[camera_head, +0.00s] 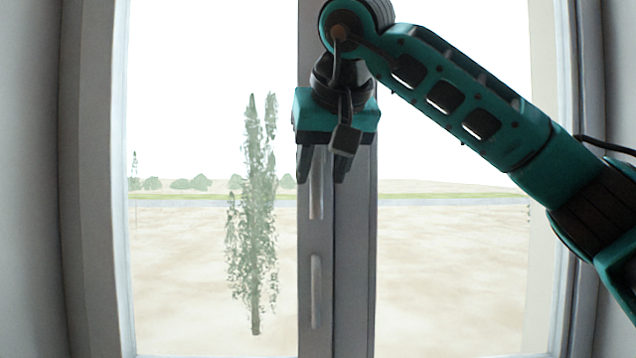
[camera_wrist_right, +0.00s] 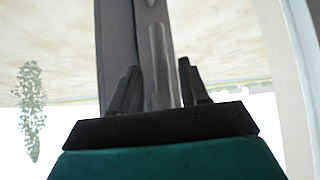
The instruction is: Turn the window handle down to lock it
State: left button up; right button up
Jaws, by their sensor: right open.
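A light grey window handle (camera_head: 316,195) is on the window's middle post, its bar vertical along the post. Its upper part is hidden behind my right gripper in the head view. My right gripper (camera_head: 323,181) is open, fingers pointing down, in front of the post. In the right wrist view, which shows the scene upside down, the handle bar (camera_wrist_right: 160,62) shows between the two open fingers of the gripper (camera_wrist_right: 158,80). I cannot tell whether a finger touches it. My left gripper is not in view.
A second pale vertical bar (camera_head: 317,290) is lower on the middle post (camera_head: 352,270). Glass panes lie on both sides, with a tree (camera_head: 255,220) and sandy ground outside. The window frame (camera_head: 90,200) borders the left. My right arm crosses the right pane.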

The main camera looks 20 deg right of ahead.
jog(key=v, duration=0.9)
